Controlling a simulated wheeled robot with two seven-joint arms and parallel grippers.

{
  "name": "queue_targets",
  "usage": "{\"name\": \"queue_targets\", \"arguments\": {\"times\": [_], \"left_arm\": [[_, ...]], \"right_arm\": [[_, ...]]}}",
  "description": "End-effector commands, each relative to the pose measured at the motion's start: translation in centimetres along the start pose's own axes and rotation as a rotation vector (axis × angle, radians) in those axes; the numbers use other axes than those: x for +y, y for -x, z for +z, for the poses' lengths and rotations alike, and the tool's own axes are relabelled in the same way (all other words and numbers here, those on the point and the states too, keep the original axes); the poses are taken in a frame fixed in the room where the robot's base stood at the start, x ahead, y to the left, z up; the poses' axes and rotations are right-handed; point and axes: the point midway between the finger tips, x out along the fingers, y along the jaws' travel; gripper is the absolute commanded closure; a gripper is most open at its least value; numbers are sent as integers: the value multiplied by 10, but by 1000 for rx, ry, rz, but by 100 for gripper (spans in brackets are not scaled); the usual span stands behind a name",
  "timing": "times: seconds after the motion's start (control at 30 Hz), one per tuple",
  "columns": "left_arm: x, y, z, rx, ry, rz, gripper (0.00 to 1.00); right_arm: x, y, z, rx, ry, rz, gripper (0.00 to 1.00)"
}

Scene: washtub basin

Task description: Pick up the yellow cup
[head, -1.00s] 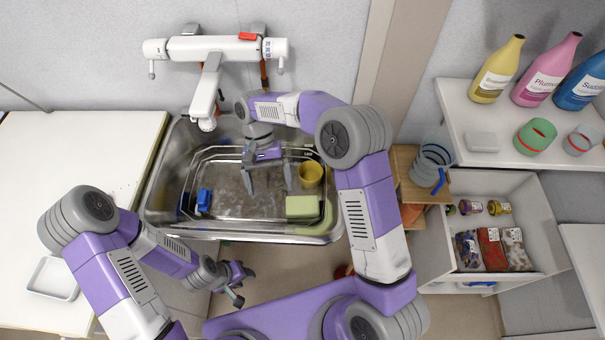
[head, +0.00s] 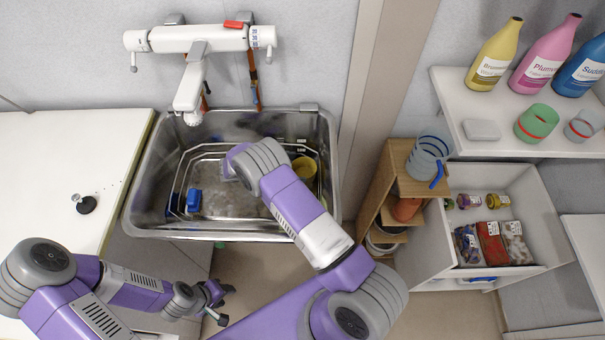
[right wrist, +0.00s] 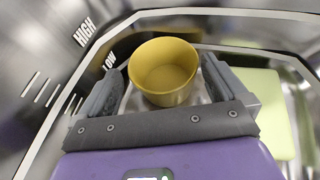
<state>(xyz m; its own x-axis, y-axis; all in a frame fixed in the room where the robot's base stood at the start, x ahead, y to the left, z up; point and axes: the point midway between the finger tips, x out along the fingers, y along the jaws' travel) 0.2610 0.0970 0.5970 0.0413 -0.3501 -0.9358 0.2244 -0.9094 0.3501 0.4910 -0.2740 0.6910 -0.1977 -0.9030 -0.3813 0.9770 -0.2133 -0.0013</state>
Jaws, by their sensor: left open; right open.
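The yellow cup (head: 304,168) stands upright in the sink basin (head: 140,200), near its right wall, partly hidden by my right arm in the head view. In the right wrist view the yellow cup (right wrist: 163,72) shows its open top between the two fingers of my right gripper (right wrist: 158,85). The fingers are open, one on each side of the cup. I cannot tell whether they touch it. In the head view the right gripper is hidden behind its arm. My left gripper (head: 219,300) is open and empty, in front of the sink at the lower left.
A blue item (head: 193,200) lies at the left of the basin. A pale green block (right wrist: 262,105) lies right of the cup. The tap (head: 190,95) hangs over the back. A wooden shelf (head: 385,185) stands right of the sink. The left counter (head: 60,170) is mostly clear.

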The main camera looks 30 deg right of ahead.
Motion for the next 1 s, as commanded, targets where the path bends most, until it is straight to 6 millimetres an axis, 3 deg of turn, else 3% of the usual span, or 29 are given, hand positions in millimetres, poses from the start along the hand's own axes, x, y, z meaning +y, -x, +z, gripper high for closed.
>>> {"name": "queue_targets", "arguments": {"times": [0.23, 0.53, 0.8, 1.0], "left_arm": [[-4, -10, 0, 0, 0, 0, 57], [-4, -10, 0, 0, 0, 0, 57], [-4, -10, 0, 0, 0, 0, 57], [-4, -10, 0, 0, 0, 0, 57]], "right_arm": [[-3, -37, -1, 1, -1, -3, 1], [-2, -42, 0, 2, -3, 0, 1], [-2, -42, 0, 2, -3, 0, 41], [-2, -42, 0, 2, -3, 0, 42]]}}
